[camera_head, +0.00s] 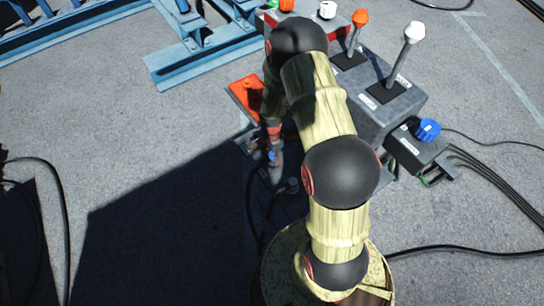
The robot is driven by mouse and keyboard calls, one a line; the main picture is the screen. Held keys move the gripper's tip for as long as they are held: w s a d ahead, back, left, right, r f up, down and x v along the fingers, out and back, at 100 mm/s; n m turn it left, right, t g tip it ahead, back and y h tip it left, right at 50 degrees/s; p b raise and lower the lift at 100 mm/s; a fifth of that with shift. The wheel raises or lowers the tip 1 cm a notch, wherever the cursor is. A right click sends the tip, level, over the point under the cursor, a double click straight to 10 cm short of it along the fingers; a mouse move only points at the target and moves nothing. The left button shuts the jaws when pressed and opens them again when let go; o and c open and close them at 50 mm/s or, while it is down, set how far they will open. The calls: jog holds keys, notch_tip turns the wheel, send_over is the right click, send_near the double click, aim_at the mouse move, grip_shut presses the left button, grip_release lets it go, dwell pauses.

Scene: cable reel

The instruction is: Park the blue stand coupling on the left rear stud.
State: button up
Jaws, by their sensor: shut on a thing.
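My arm reaches up and over, and its end hangs down in shadow left of the control box. My gripper (273,158) is small and dark here, shut at a small blue part, which looks like the blue stand coupling (271,156). A grey piece shows just below it. The fingers cannot be made out clearly. A dark round knob (292,185), perhaps a stud, stands in the shadow to the lower right. I cannot tell which stud is the left rear one, or whether the coupling touches anything.
A grey control box (385,120) with orange (360,18) and white (413,32) levers stands at the right. A blue knob (428,130) sits beside it. An orange-red plate (246,95) lies near my gripper. Black cables (500,185) cross the floor. Blue steel frames (205,60) stand behind.

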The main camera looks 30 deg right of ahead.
jog(key=shift+f+b, duration=0.3)
jog(key=shift+f, duration=0.15)
dwell(0.3)
jog(key=o, duration=1.4)
notch_tip(320, 180, up, 12)
jog(key=shift+r, duration=0.1)
